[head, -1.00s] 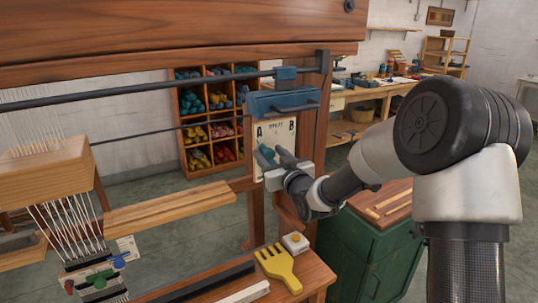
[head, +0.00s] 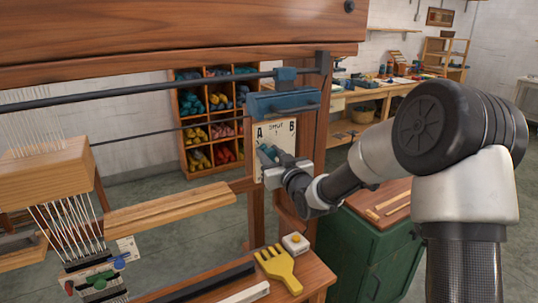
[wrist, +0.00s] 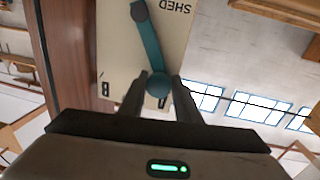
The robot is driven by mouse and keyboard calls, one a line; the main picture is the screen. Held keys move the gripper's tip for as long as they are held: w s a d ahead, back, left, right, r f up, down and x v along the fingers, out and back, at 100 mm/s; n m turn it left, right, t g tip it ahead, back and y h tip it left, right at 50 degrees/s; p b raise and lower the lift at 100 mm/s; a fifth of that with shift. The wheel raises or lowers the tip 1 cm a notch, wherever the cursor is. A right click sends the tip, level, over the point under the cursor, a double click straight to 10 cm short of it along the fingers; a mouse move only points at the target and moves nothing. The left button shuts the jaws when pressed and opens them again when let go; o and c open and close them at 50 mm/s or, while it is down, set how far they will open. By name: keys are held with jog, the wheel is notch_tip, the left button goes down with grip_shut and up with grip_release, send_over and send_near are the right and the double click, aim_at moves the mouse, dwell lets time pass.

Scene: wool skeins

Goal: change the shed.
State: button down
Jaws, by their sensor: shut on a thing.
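A pale plate (head: 283,133) marked A and B is fixed to the loom post under a blue bracket (head: 283,102). A teal shed lever (head: 267,154) is mounted on it. In the wrist view the lever (wrist: 147,45) runs from a dark pivot to a round knob and leans slightly, knob away from the B mark. My gripper (head: 274,167) is at the plate, shut on the lever's knob end. In the wrist view my gripper's fingers (wrist: 165,88) stand on both sides of the knob. My gripper hides part of the plate in the head view.
The wooden loom post (head: 311,145) stands close beside my gripper. A yellow comb (head: 279,268) and a small white box with a yellow button (head: 295,243) lie on the loom's bench below. A green cabinet (head: 365,255) stands to the right. Shelves of wool skeins (head: 207,118) are behind.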

jog(key=d+m, duration=0.1)
jog(key=w+d+r+m+p, duration=0.1)
jog(key=m, duration=0.1)
jog(key=shift+w+d, duration=0.25)
jog(key=d+m+p, duration=0.1)
jog(key=w+d+m+p, duration=0.1)
jog(key=shift+w+r+m+g, duration=0.2)
jog(key=shift+m+g, duration=0.2)
jog(key=m+p, duration=0.1)
jog(key=w+d+m+p, duration=0.1)
jog(key=d+m+p, duration=0.1)
jog(key=shift+w+d+f, duration=0.2)
jog(key=shift+w+f, duration=0.05)
jog(key=shift+f, duration=0.05)
jog(key=shift+w+d+f+m+g+p, duration=0.3)
jog(key=shift+w+d+f+m+p, duration=0.25)
jog(key=shift+m+p, duration=0.3)
jog(key=shift+d+f+m, duration=0.1)
jog(key=shift+d+m, duration=0.1)
jog(key=shift+m, duration=0.05)
jog(key=c, duration=1.5)
grip_release()
jog(key=shift+o, duration=0.6)
